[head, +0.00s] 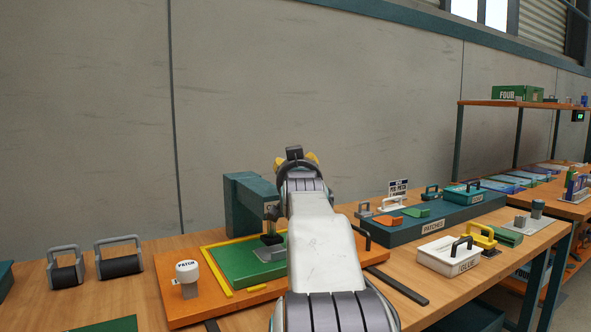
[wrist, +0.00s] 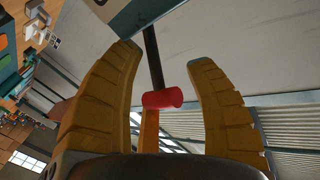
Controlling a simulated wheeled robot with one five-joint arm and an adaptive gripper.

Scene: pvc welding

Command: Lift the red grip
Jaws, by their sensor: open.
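The red grip (wrist: 163,98) is a short red cylinder at the end of a dark rod (wrist: 153,55) in the wrist view. The rod runs up to a teal and white body (wrist: 135,15) at the top of that view. My gripper (wrist: 165,60) is open, with one yellow finger on each side of the grip and a gap on both sides. In the head view my gripper (head: 297,160) is mostly hidden behind my arm, beside the teal press (head: 245,200). The red grip is hidden in the head view.
An orange board (head: 185,310) with a green mat (head: 235,262) lies under the press. A white-knobbed PATCH stamp (head: 188,276) stands on it. To the right are the PATCHES box (head: 433,226) and the GLUE box (head: 447,257). Two black rollers (head: 120,266) stand at left.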

